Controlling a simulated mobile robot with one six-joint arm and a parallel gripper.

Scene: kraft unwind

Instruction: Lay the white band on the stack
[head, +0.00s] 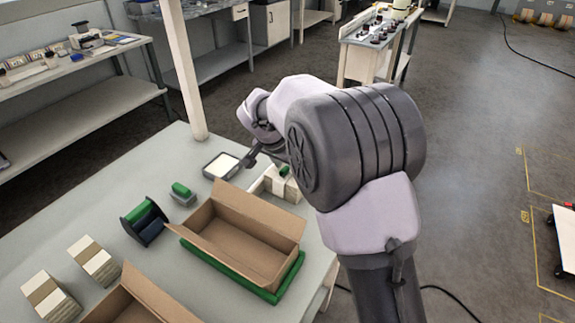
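A small dark-rimmed tray (206,171) with a white surface inside sits on the table, left of my gripper. I cannot tell whether that white surface is the white band. My gripper (246,162) is low beside the tray's right edge, small and dark. Its fingers are too small to tell open from shut, or whether they hold anything. A pale stack (268,184) with a green piece at its top lies just below and right of my gripper, partly hidden by my arm. Two more pale stacks (94,259) with brown bands lie at the left front.
An open cardboard box (232,247) stands on a green base (275,295) in the table's middle. A green-and-black roll holder (143,222) and a small green-topped tool (182,193) stand left of it. A white post (184,75) rises at the table's back edge.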

